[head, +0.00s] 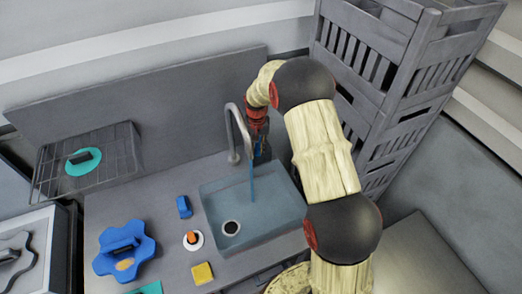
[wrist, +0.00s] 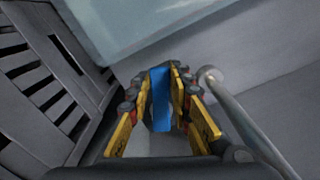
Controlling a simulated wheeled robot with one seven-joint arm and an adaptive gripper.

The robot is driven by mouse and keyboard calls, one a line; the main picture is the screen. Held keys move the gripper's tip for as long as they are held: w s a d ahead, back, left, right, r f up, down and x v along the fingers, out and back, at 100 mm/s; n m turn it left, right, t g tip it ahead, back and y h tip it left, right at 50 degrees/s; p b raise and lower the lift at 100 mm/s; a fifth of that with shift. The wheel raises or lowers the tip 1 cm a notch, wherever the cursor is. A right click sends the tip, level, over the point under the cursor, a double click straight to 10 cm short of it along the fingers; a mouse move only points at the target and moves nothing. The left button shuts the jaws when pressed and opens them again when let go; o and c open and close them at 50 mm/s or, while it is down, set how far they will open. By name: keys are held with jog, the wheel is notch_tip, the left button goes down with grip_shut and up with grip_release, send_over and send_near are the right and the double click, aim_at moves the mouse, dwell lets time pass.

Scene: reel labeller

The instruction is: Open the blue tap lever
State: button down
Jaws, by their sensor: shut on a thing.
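The blue tap lever (wrist: 160,98) stands between my two yellow finger pads in the wrist view. My gripper (wrist: 161,92) is shut on it. In the head view my gripper (head: 258,135) is beside the grey tap spout (head: 233,128), at the sink's back edge, and only a small bit of blue lever (head: 258,148) shows under it. The spout also shows in the wrist view (wrist: 240,120), right of the fingers. A thin blue streak (head: 251,182), which looks like running water, drops from the spout's end into the sink (head: 270,205).
A blue sponge-like block (head: 184,207), an orange-topped piece (head: 192,239), a yellow square (head: 202,273) and a blue flower-shaped piece (head: 124,250) lie left of the sink. A wire rack (head: 110,165) is farther left. Grey stacked crates (head: 390,90) stand close behind my arm.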

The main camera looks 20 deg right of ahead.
jog(key=shift+w+a+m, duration=0.2)
jog(key=shift+a+m, duration=0.15)
jog(key=shift+m, duration=0.35)
jog(key=c, duration=1.6)
grip_release()
